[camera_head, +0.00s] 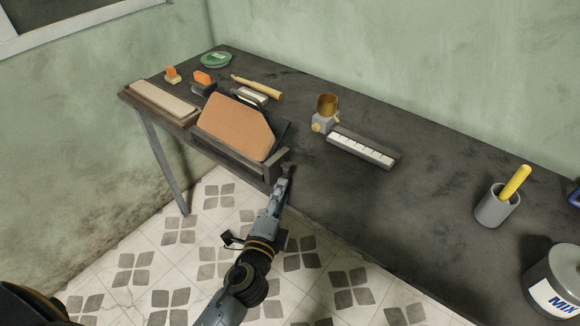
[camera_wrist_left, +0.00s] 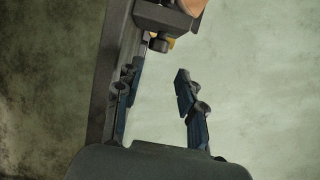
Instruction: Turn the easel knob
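The easel (camera_head: 281,156) stands at the table's front edge. A tan board (camera_head: 236,127) leans on it, tilted back. In the left wrist view, a small dark round knob (camera_wrist_left: 158,45) sticks out from the easel end at the top. My left gripper (camera_head: 284,182) is just in front of the easel's right end, and it also shows in the left wrist view (camera_wrist_left: 154,78). Its two fingers are apart with nothing between them. The knob is beyond the fingertips, apart from them. In the head view the gripper partly hides this corner. My right gripper does not show.
Several small items lie behind the easel. The table's middle right is clear.

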